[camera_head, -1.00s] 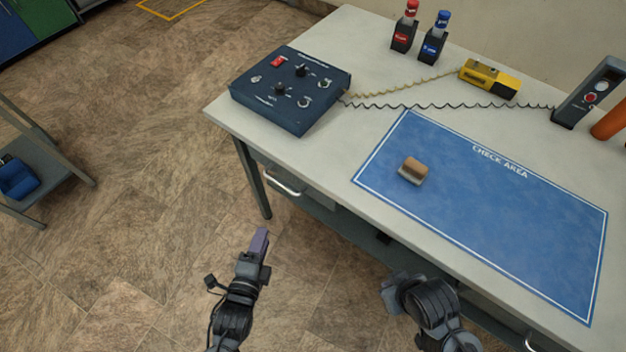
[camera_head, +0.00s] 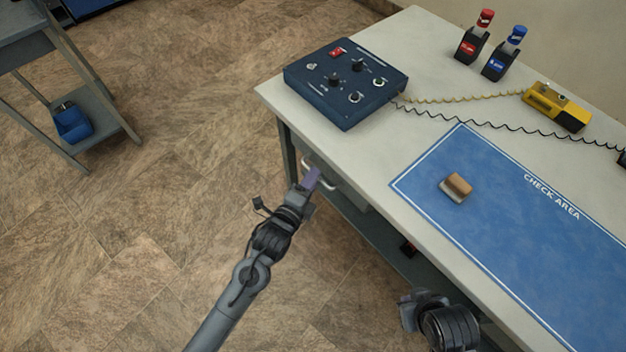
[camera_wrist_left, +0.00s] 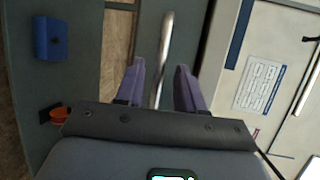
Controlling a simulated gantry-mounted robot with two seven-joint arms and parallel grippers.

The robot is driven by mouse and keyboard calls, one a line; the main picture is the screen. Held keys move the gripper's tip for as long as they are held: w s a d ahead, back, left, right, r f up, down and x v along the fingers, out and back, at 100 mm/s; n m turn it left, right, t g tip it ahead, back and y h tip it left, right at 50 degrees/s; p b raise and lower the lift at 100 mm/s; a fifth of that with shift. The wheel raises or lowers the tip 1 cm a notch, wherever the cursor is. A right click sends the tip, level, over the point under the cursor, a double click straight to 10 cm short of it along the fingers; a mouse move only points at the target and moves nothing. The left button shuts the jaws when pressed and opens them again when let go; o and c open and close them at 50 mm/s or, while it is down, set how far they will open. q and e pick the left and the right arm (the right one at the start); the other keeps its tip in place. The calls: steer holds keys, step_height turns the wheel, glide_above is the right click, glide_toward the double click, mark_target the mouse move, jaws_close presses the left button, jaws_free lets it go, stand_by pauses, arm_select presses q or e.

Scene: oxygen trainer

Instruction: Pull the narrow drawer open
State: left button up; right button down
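The narrow drawer sits under the near left end of the pale workbench. Its bright bar handle (camera_head: 325,182) is partly hidden by my left gripper (camera_head: 311,180) in the head view. The left wrist view shows the metal handle bar (camera_wrist_left: 165,50) running between the two purple fingers of the left gripper (camera_wrist_left: 160,85). The fingers are apart, with a gap on each side of the bar. The drawer looks closed, its front mostly hidden. My right gripper (camera_head: 415,303) is low beside the bench's front edge; its fingers cannot be made out.
On the bench (camera_head: 400,145) are a dark blue control box (camera_head: 345,82), a yellow device (camera_head: 556,106) and a blue check mat (camera_head: 500,235) with a brown-topped block (camera_head: 456,187). A lower shelf (camera_head: 390,250) runs beneath. The floor (camera_head: 170,220) at left is open.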

arm_select(q)
steer(key=shift+w+d+f, duration=0.1)
steer(key=shift+w+d, duration=0.2)
steer(key=shift+w, duration=0.3)
jaws_close()
